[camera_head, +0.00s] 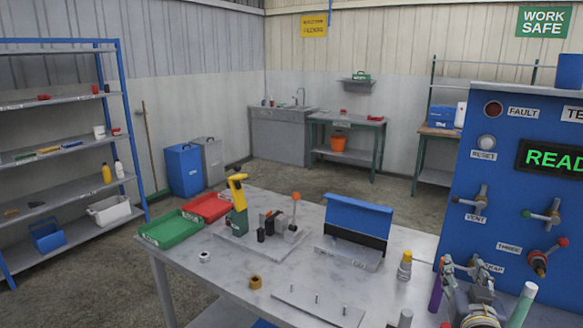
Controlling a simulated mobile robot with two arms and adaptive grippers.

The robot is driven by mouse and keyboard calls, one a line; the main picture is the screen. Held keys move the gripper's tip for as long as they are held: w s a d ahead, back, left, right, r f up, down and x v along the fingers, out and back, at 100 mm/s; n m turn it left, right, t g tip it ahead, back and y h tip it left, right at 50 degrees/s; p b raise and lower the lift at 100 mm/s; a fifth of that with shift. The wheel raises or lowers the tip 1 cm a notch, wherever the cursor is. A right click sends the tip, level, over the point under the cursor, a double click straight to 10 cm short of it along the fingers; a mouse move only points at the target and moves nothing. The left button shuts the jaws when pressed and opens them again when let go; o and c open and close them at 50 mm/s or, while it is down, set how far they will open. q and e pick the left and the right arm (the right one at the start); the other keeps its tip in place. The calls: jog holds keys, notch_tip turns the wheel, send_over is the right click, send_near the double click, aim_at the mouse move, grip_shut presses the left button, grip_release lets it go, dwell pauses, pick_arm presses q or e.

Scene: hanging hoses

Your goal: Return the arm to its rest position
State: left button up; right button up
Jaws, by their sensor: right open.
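My right gripper (466,268) is at the lower right, in front of the blue panel (455,225). Its fingers are apart and point up, and I see nothing held between them. It partly covers a small label on the panel. I cannot tell whether the gripper touches the panel. My left gripper is out of view.
The panel carries valve handles (474,204) and a red-handled valve (540,262) close to the gripper. Floor beyond is open.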

jog(key=s+a+f+n+g+y, duration=0.2)
jog(key=s+a+f+g, duration=0.15)
jog(key=s+f, duration=0.4)
jog(key=s+a+f+n+g+y, duration=0.1)
jog(key=s+a+f+g+y, duration=0.3)
jog(key=f, duration=0.6)
jog(key=s+a+f+n+g, duration=0.1)
jog(key=s+a+f+g, duration=0.15)
jog(key=s, duration=0.45)
jog(key=s+a+f+n+g, duration=0.1)
jog(key=s+a+f, duration=0.2)
jog(key=s, duration=0.4)
jog(key=s+a+f+n+g, duration=0.1)
jog(key=s+a+f+g, duration=0.15)
jog(key=s, duration=0.45)
jog(key=s+f, duration=0.3)
jog(key=f, duration=2.6)
jog(key=s+d+f+g, duration=0.2)
jog(key=s+f, duration=1.2)
jog(key=s, duration=0.2)
jog(key=shift+f, duration=0.2)
